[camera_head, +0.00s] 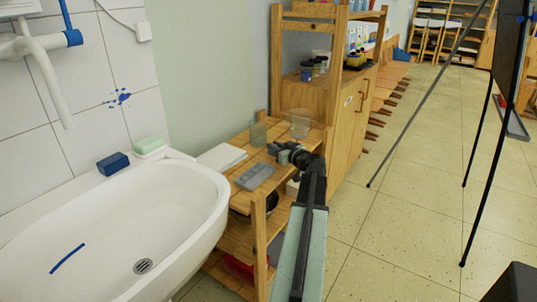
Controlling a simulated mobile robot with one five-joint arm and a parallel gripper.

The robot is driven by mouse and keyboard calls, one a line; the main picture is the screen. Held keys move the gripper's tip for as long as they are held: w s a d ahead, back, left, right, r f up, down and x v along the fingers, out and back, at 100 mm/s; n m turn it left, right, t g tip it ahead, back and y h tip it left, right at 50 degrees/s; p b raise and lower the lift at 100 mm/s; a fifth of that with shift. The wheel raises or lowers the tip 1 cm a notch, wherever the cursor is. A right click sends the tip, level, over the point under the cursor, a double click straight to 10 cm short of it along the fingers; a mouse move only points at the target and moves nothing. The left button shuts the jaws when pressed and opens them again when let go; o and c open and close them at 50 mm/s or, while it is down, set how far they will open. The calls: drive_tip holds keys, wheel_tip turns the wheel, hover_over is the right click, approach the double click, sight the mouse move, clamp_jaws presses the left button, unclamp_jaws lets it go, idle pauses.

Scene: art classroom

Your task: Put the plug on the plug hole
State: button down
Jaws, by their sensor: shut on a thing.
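The plug hole (143,266) is a round metal drain with dark slots in the bottom of the white sink (215,205), at the lower left. It is bare. My gripper (279,150) is over the top of the wooden shelf, right of the sink and far from the plug hole. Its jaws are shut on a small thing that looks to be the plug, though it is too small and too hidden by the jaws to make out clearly. No other plug shows in the sink or on the shelf.
The wooden shelf (230,175) holds a grey tray (254,176), white paper (221,157) and clear glasses (300,123). A blue sponge (113,163) and green soap (150,145) lie on the sink's back rim. A black easel (480,140) stands at right; the floor between is clear.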

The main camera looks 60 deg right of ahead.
wheel_tip(320, 180, down, 4)
drive_tip(key=b, duration=0.4)
drive_tip(key=shift+s, duration=0.15)
drive_tip(key=shift+w+a+r, duration=0.15)
drive_tip(key=shift+w+r, duration=0.1)
drive_tip(key=shift+f, duration=0.2)
drive_tip(key=c, duration=1.6)
unclamp_jaws()
drive_tip(key=shift+r, duration=0.1)
drive_tip(key=shift+r+p, duration=0.25)
drive_tip(key=shift+p, duration=0.1)
drive_tip(key=v, duration=0.6)
drive_tip(key=p+v, duration=0.1)
drive_tip(key=v, duration=0.5)
drive_tip(key=shift+f+p, duration=0.2)
drive_tip(key=shift+p, duration=0.1)
